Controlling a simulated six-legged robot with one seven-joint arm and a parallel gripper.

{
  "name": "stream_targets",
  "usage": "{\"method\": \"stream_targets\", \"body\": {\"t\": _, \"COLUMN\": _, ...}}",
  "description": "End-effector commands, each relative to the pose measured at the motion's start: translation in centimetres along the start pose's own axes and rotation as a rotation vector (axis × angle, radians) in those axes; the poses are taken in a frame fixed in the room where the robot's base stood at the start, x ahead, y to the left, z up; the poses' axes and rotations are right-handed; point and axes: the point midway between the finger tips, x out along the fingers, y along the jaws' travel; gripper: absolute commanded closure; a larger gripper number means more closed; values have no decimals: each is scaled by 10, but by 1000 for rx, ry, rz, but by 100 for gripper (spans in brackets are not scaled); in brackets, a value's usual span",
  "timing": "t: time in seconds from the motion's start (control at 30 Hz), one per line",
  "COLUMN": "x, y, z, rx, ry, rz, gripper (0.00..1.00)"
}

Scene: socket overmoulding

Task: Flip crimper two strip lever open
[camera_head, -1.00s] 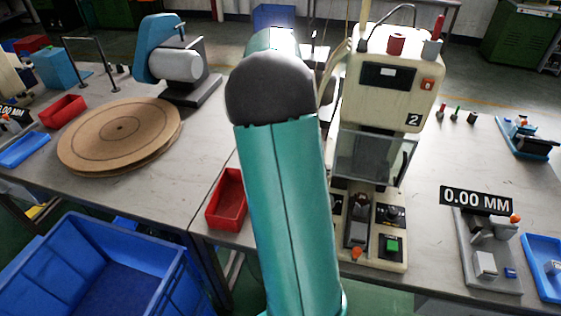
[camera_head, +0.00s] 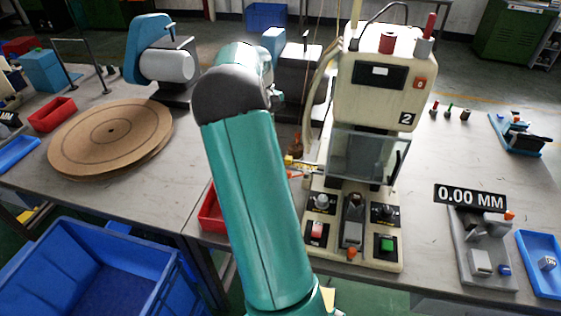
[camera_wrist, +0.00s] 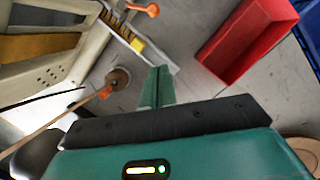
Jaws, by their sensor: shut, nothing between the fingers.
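Crimper two (camera_head: 372,110) is a cream machine marked 2 on the right table, with a clear guard in front. At its left side in the head view is a small yellow and orange piece (camera_head: 290,160). In the wrist view a pale lever with an orange knob (camera_wrist: 143,9) sits beside a yellow block, at the machine's edge. A second orange tip (camera_wrist: 105,92) shows near a round brown post. I cannot tell which is the strip lever. My gripper (camera_wrist: 158,88) is shut and empty, apart from both knobs. The arm hides it in the head view.
A red bin (camera_head: 211,212) stands left of the crimper, partly behind my arm; it also shows in the wrist view (camera_wrist: 248,40). Cables hang along the machine's left side. A measuring stand (camera_head: 482,250) and blue tray (camera_head: 541,265) are at right.

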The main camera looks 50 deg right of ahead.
Motion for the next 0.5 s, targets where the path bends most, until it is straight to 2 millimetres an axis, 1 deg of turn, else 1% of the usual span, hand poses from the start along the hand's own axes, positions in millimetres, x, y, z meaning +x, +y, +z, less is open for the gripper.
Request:
{"method": "stream_targets", "body": {"t": 0.13, "x": 7, "y": -1, "z": -1, "rx": -2, "ry": -2, "rz": -1, "gripper": 100}}
{"method": "stream_targets", "body": {"t": 0.23, "x": 20, "y": -2, "z": -1, "rx": -3, "ry": -3, "rz": -2, "gripper": 100}}
{"method": "stream_targets", "body": {"t": 0.5, "x": 71, "y": -4, "z": -3, "rx": -5, "ry": -5, "rz": -2, "gripper": 100}}
